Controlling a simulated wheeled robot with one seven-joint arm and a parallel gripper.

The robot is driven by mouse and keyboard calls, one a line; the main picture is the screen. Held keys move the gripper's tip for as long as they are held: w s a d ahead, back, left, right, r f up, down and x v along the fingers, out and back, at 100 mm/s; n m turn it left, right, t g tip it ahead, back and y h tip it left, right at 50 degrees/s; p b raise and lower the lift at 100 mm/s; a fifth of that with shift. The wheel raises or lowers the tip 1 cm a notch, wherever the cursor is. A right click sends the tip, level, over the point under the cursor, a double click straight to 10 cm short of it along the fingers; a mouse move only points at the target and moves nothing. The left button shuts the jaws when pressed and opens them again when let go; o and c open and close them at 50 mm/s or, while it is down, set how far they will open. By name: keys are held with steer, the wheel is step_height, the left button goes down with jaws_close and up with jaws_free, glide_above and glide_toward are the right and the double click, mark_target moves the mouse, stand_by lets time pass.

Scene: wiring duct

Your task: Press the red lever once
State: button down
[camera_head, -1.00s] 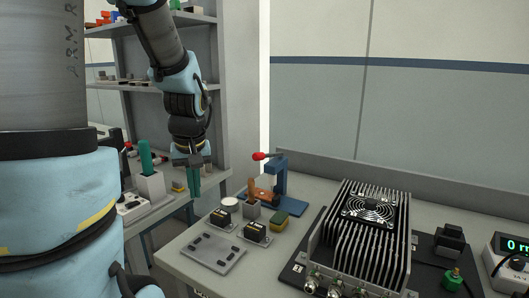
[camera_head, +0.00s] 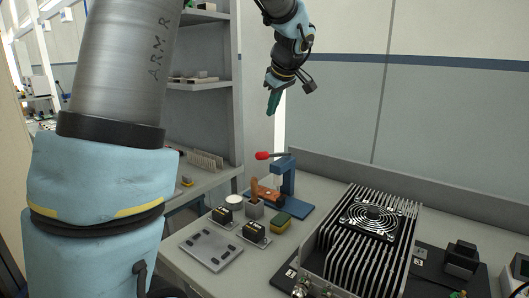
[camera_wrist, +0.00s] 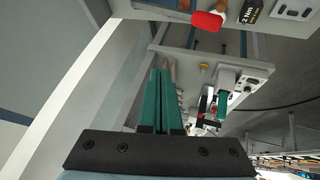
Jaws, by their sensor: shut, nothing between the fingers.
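The red lever (camera_head: 262,156) is a red knob on a dark arm that sticks out to the left from the top of a blue press stand (camera_head: 287,178). The lever lies about level. My gripper (camera_head: 272,110), with green fingers, hangs in the air above the lever in the head view, clearly apart from it. In the wrist view, the two fingers (camera_wrist: 160,72) lie side by side, shut and empty. The red knob (camera_wrist: 207,21) shows there near the top edge, to the right of and beyond the fingertips.
A large finned heat sink (camera_head: 340,245) fills the right side. Shelves (camera_head: 200,87) stand at the left.

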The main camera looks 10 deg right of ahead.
steer(key=shift+f, duration=0.15)
steer(key=b, duration=0.5)
glide_above(267, 153)
steer(key=f, duration=0.7)
steer(key=shift+w+d, duration=0.1)
steer(key=shift+d, duration=0.1)
steer(key=shift+s+a+f+b, duration=0.2)
steer(key=shift+f+b, duration=0.45)
steer(key=shift+b, duration=0.3)
